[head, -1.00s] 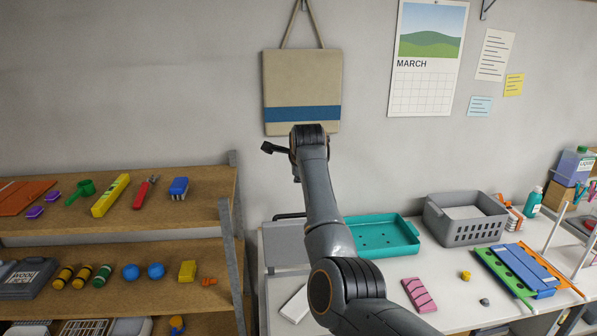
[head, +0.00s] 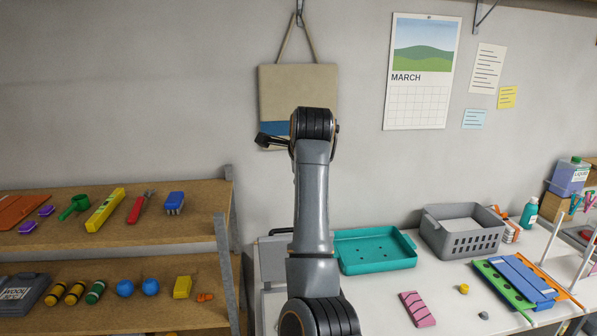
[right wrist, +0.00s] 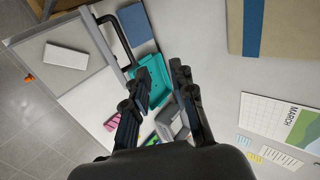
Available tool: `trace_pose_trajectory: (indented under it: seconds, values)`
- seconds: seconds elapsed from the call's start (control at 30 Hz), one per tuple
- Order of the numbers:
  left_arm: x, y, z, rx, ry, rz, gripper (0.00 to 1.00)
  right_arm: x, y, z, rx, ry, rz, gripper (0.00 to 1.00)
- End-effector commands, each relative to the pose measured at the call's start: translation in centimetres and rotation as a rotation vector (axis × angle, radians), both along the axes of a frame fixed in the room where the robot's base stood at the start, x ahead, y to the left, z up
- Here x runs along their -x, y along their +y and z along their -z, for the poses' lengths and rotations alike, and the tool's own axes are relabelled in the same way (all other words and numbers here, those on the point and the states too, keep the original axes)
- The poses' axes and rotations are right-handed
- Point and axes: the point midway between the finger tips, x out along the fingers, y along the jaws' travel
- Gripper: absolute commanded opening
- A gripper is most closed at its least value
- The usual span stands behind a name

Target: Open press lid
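A grey flat panel (head: 271,256) with a black bar handle (head: 281,231) is at the left end of the white table, partly behind my arm. It seems to be the press; whether its lid is raised or down I cannot tell. In the right wrist view the pale panel (right wrist: 92,78) carries a white block (right wrist: 67,60), and the black handle (right wrist: 118,38) runs along its edge.
A teal tray (head: 375,263), a grey basket (head: 463,245), a pink block (head: 417,309) and a blue-green rack (head: 515,283) stand on the table to the right. A shelf (head: 110,222) with tools stands left. A bag (head: 290,85) hangs on the wall.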

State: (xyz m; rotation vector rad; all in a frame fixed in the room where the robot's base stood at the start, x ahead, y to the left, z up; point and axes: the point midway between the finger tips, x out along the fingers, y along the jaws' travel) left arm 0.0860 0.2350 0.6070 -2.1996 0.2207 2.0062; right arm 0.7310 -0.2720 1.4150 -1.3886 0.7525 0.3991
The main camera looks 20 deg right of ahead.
Motion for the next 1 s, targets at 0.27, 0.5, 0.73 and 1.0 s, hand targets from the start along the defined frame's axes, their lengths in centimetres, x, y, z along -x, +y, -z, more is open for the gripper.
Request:
trace_pose_trajectory:
  seconds: [0.27,0.5,0.73,1.0]
  values:
    - [0.0,0.0,0.2,0.0,0.0,0.0,0.41,0.0,-0.2,0.3,0.005,-0.002,0.002,0.08]
    - [-0.1,-0.1,6.3,0.0,-0.001,0.0,0.41,0.5,-5.8,8.0,0.211,-0.085,0.015,0.0]
    - [-0.1,-0.1,14.7,0.001,-0.001,0.0,0.41,3.2,-12.2,16.2,0.658,-0.207,-0.019,0.0]
    - [-0.1,-0.1,24.1,0.001,-0.001,0.0,0.41,7.9,-12.5,23.3,1.232,-0.315,-0.138,0.0]
